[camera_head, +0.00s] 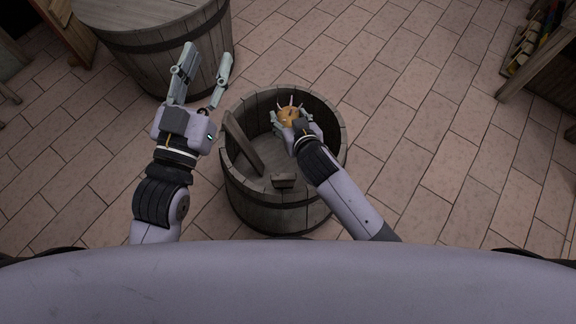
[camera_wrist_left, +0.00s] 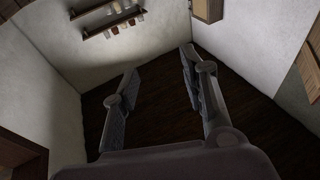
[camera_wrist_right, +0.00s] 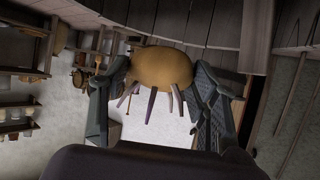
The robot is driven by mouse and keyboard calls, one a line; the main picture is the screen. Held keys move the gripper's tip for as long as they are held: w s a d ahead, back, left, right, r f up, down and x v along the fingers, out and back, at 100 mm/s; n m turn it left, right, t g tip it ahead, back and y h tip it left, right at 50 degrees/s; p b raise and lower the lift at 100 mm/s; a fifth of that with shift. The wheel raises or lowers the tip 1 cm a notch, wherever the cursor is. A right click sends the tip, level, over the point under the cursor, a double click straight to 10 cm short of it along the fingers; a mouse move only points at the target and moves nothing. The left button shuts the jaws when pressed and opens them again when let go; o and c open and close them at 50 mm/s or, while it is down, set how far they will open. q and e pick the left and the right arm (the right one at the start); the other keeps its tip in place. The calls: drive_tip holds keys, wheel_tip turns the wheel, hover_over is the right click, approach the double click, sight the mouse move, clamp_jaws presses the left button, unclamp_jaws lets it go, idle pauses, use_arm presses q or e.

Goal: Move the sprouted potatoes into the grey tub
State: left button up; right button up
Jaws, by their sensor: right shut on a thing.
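A sprouted potato (camera_head: 289,117), orange-brown with pale sprouts, is held in my right gripper (camera_head: 290,120) over the inside of an open grey wooden staved tub (camera_head: 270,215), close to its far wall. In the right wrist view the potato (camera_wrist_right: 160,68) sits between both fingers, its sprouts pointing toward the palm. My left gripper (camera_head: 207,58) is open and empty, left of the tub, with its fingers pointing up the picture. In the left wrist view nothing is between its fingers (camera_wrist_left: 160,75). No other potato is visible.
A plank (camera_head: 243,143) leans inside the tub, and a small wooden piece (camera_head: 283,181) is by its near wall. A large closed-top barrel (camera_head: 150,20) stands at the upper left. A wooden rack (camera_head: 540,35) is at the upper right. The tiled floor (camera_head: 430,130) between is clear.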

drive_tip(key=shift+f+b, duration=0.45)
drive_tip(key=shift+f, duration=0.05)
use_arm(q)
drive_tip(key=shift+s+r+t+h, duration=0.3)
drive_tip(key=shift+r+t, duration=0.25)
drive_tip(key=shift+r, duration=0.35)
drive_tip(key=shift+s+r+t+h, duration=0.15)
drive_tip(key=shift+s+r+t, duration=0.4)
drive_tip(key=shift+r, duration=0.3)
drive_tip(key=shift+s+r+t+h, duration=0.25)
drive_tip(key=shift+r+t, duration=0.35)
drive_tip(key=shift+r, duration=0.3)
drive_tip(key=shift+d, duration=0.1)
use_arm(e)
drive_tip(key=o, duration=1.3)
wheel_tip(320, 180, up, 10)
drive_tip(key=shift+f, duration=0.1)
